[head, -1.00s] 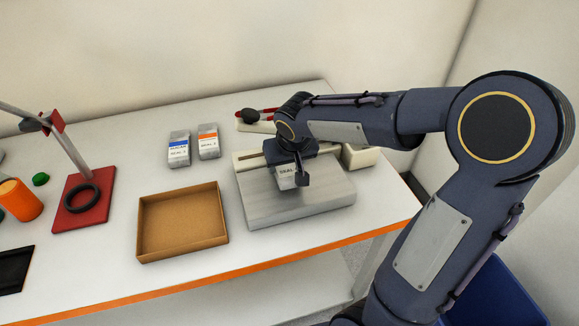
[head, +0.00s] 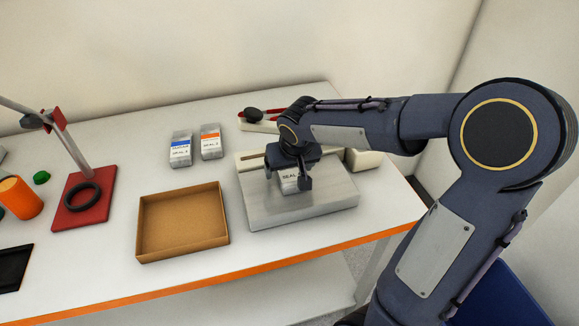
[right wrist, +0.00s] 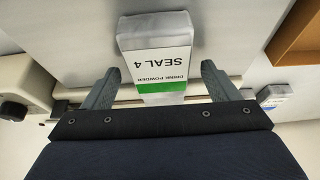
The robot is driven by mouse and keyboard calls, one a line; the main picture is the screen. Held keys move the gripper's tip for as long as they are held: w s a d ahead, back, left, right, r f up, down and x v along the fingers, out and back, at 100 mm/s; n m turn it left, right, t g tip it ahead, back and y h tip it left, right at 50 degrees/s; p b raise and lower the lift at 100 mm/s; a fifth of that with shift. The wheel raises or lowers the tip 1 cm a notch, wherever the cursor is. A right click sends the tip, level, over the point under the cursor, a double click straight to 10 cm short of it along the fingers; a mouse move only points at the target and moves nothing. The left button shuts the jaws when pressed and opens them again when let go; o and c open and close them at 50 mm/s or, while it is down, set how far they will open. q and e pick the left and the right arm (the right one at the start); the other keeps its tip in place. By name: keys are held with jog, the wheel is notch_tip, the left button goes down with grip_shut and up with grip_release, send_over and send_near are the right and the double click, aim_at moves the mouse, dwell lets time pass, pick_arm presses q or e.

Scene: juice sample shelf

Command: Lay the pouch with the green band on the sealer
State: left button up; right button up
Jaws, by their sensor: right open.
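The pouch with the green band (right wrist: 160,88) lies on the sealer's pale plate (head: 320,205), its label reading SEAL 4 and DRINK POWDER in the right wrist view. In the head view the same pouch (head: 291,184) is partly hidden under my right gripper (head: 288,177). My right gripper is open, with one finger on each side of the pouch and a visible gap at both sides in the right wrist view. My left gripper is not in view.
A red-based stand (head: 92,222) and an orange cylinder (head: 20,197) are farther left.

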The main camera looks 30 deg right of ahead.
jog(key=v, duration=0.8)
